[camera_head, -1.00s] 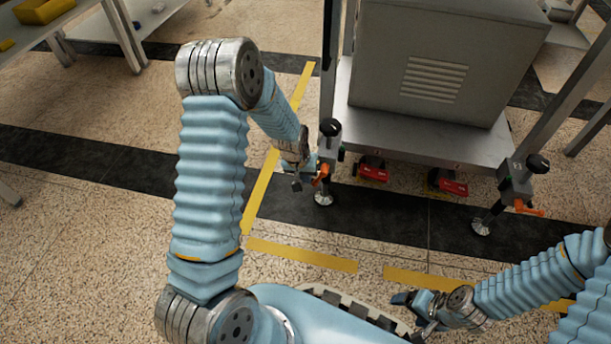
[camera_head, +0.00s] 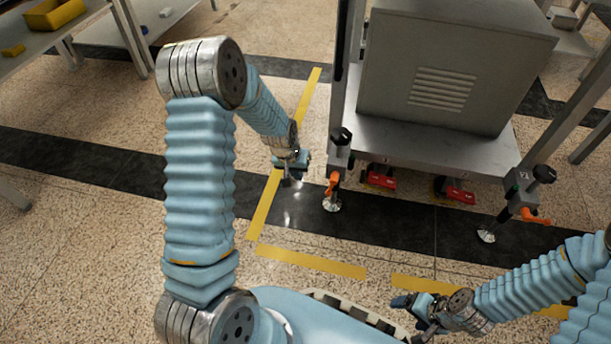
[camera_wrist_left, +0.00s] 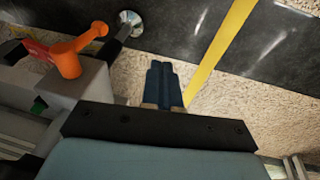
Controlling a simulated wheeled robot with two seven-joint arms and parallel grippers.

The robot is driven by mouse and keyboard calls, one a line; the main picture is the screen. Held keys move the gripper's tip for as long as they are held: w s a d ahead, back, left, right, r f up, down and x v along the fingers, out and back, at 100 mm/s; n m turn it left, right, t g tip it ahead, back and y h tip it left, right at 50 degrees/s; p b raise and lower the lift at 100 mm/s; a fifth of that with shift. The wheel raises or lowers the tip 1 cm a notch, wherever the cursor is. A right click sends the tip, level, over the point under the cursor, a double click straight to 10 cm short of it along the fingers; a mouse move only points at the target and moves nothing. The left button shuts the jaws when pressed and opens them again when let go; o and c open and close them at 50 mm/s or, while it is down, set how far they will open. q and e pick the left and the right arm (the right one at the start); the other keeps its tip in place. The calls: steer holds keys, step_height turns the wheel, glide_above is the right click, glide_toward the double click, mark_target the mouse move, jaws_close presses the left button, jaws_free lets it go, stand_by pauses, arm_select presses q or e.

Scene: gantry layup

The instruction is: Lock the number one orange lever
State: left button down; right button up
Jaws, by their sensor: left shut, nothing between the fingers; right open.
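One orange lever (camera_head: 333,185) is on the left leg bracket of the grey gantry; in the head view it points downward. In the left wrist view the orange lever (camera_wrist_left: 78,52) is left of my fingers and apart from them. My left gripper (camera_head: 287,180) is shut and empty, low over the floor to the left of that leg. Its closed blue fingers show in the left wrist view (camera_wrist_left: 163,75). A second orange lever (camera_head: 535,216) sticks out sideways on the right leg. My right gripper (camera_head: 413,310) is open and empty near my base, far from both levers.
Two red pedal-like parts (camera_head: 381,179) (camera_head: 458,195) sit under the gantry shelf (camera_head: 430,148). Black knobs (camera_head: 341,136) top the leg brackets. A side table with a yellow bin (camera_head: 52,14) stands at the far left.

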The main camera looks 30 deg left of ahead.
arm_select(q)
steer(key=s+a+r, duration=0.3)
steer(key=a, duration=0.3)
steer(key=shift+s+a+p, duration=0.15)
steer(key=shift+a+p, duration=0.05)
steer(key=shift+p, duration=0.2)
